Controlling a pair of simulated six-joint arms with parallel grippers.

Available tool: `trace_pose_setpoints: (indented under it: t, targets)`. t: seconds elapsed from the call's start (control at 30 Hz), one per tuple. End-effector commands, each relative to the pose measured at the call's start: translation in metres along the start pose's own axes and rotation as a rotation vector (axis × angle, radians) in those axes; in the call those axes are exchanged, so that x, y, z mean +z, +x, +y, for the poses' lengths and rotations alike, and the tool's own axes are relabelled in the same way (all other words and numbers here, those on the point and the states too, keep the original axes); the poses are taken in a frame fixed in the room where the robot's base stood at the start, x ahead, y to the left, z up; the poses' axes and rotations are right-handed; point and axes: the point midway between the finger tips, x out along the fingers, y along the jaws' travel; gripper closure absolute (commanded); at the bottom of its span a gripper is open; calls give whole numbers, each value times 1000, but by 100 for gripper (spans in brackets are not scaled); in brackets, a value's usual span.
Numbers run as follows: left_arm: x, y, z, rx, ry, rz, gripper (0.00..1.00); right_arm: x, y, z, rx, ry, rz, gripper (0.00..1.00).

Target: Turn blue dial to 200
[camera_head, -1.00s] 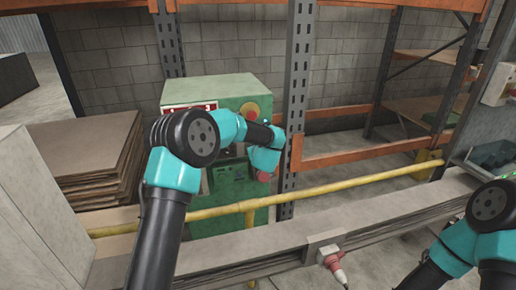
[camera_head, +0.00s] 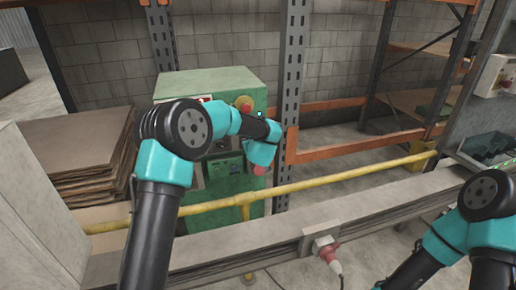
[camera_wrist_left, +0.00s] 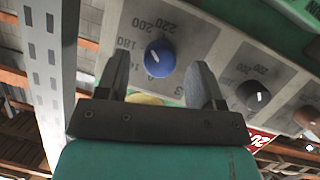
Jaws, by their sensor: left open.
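The blue dial (camera_wrist_left: 160,58) is on a grey plate printed with numbers, 220, 200 and 180 among them, in the left wrist view. A small white mark shows on the left part of its face. I cannot tell exactly which number it points at. My left gripper (camera_wrist_left: 158,78) is open, with one dark finger on each side of the dial in the picture. I cannot tell how deep the fingers reach or whether they touch it. In the head view my left arm reaches to the green cabinet (camera_head: 232,82) and hides the dial. My right gripper is out of view.
A dark dial (camera_wrist_left: 252,95) sits to the right of the blue one on the same panel. A grey rack upright (camera_head: 291,75) stands close to the cabinet's right side. A yellow rail (camera_head: 330,185) runs in front of the cabinet. Stacked brown sheets (camera_head: 75,145) lie to the left.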

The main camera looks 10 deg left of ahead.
Motion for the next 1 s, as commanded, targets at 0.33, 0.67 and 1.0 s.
trace_pose_setpoints:
  t: [0.33, 0.67, 1.0]
  targets:
    - [-1, -62, 1, 3, 0, 1, 39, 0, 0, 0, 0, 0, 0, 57]
    - [0, -125, 0, 2, 1, 1, 39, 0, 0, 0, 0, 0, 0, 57]
    - [0, -160, 0, 1, -1, 1, 39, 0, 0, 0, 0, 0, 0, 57]
